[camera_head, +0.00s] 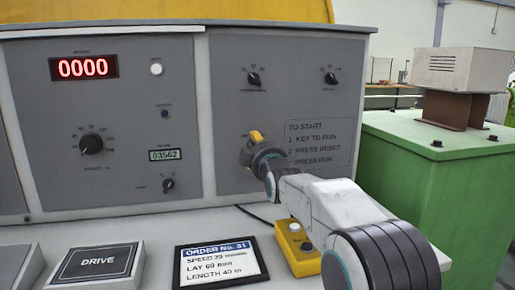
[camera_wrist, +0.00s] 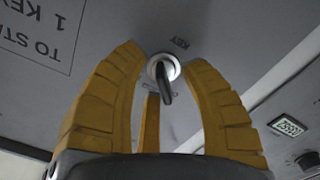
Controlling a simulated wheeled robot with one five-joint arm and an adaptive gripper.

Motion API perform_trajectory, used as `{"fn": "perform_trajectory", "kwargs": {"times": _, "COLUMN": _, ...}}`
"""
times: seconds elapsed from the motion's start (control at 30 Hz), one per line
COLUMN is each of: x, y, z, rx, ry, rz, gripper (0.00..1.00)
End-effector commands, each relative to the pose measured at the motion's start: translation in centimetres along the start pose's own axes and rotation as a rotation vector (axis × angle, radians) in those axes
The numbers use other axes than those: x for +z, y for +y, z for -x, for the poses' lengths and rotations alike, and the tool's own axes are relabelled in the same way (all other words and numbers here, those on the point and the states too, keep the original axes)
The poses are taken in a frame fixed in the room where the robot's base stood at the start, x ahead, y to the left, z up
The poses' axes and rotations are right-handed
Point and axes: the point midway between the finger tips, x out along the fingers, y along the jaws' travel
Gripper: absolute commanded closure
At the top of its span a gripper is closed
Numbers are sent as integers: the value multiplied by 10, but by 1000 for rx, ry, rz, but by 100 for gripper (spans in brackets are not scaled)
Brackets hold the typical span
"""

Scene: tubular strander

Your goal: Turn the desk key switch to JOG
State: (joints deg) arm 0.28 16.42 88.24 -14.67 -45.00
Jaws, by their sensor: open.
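The key switch (camera_wrist: 162,68) shows in the wrist view as a round silver collar on the grey panel. Its dark key (camera_wrist: 165,88) sticks out and points down in that picture, tilted slightly right. An upside-down KEY label is just above it. My gripper (camera_head: 254,143) is at the desk panel, left of the start instructions, and hides the switch in the head view. In the wrist view its yellow fingers are spread on both sides of the key, with a gap around it. I cannot read the position marks, partly hidden by a thin finger.
A start-instruction plate (camera_head: 318,145) is right of my gripper. Rotary knobs (camera_head: 253,79) sit above, and a dial (camera_head: 91,144) and display (camera_head: 84,67) are left. Below my arm are a yellow button box (camera_head: 296,246) and order card (camera_head: 220,262). A green cabinet (camera_head: 440,175) stands right.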

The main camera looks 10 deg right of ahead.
Motion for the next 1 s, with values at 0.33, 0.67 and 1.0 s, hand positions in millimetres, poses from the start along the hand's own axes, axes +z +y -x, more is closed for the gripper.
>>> {"fn": "perform_trajectory", "kwargs": {"times": 0.33, "x": 0, "y": 0, "z": 0, "rx": 0, "ry": 0, "rz": 0, "gripper": 84}}
{"fn": "perform_trajectory", "kwargs": {"times": 0.67, "x": 0, "y": 0, "z": 0, "rx": -1, "ry": 0, "rz": 0, "gripper": 100}}
{"fn": "perform_trajectory", "kwargs": {"times": 1.0, "x": 2, "y": -3, "z": 0, "rx": -1, "ry": 0, "rz": -38, "gripper": 100}}
